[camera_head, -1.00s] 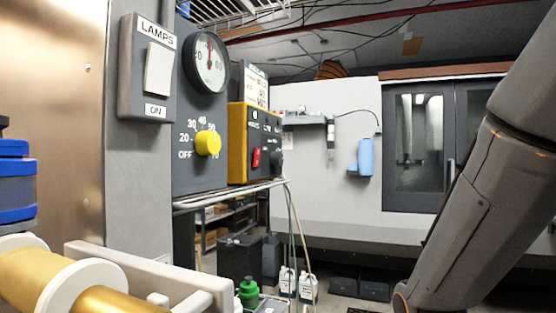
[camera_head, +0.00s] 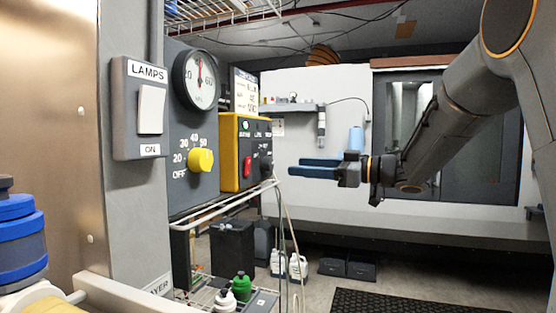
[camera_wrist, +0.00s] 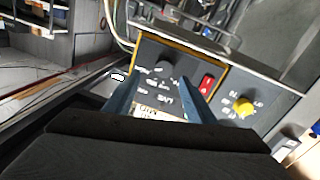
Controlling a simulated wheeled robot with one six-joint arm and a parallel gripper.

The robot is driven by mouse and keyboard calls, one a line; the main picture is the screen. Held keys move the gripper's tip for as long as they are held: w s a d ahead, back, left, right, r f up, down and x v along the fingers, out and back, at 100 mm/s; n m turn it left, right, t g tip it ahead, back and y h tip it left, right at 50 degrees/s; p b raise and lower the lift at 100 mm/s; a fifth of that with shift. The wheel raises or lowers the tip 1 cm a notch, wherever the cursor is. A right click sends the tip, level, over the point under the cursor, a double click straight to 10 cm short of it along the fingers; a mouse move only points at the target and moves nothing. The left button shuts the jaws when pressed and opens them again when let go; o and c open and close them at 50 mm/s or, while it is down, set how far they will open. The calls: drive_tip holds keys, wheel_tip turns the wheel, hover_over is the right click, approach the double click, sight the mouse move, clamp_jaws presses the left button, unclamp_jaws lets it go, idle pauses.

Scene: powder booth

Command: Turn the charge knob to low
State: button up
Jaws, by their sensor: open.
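A yellow-edged control box (camera_head: 229,155) stands on a wire shelf, with a red rocker switch (camera_head: 247,167) and a dark round knob (camera_head: 266,166) on its dark face. The dark knob also shows in the wrist view (camera_wrist: 165,69), with small labels around it that I cannot read clearly. My gripper (camera_head: 292,166) is level with this knob, a short way to its right, apart from it. Its two blue fingers are open and empty, pointing at the box. In the wrist view the fingers (camera_wrist: 164,84) frame the lower part of the box face. The knob's exact setting is unclear.
A grey panel left of the box carries a yellow knob (camera_head: 201,160) with a numbered scale and a round gauge (camera_head: 196,79). A lamps switch (camera_head: 150,109) is further left. The wire shelf edge (camera_head: 230,205) runs below the box. Bottles (camera_head: 288,265) stand on the floor.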

sight(272, 164)
drive_tip(key=shift+g, duration=0.4)
drive_tip(key=x, duration=0.2)
drive_tip(key=p+x, duration=0.1)
drive_tip(key=x, duration=0.2)
drive_tip(key=p+x, duration=0.1)
drive_tip(key=x, duration=0.1)
drive_tip(key=shift+s+a+r, duration=0.2)
drive_tip(key=shift+a+r, duration=0.05)
drive_tip(key=shift+a, duration=0.25)
drive_tip(key=c, duration=1)
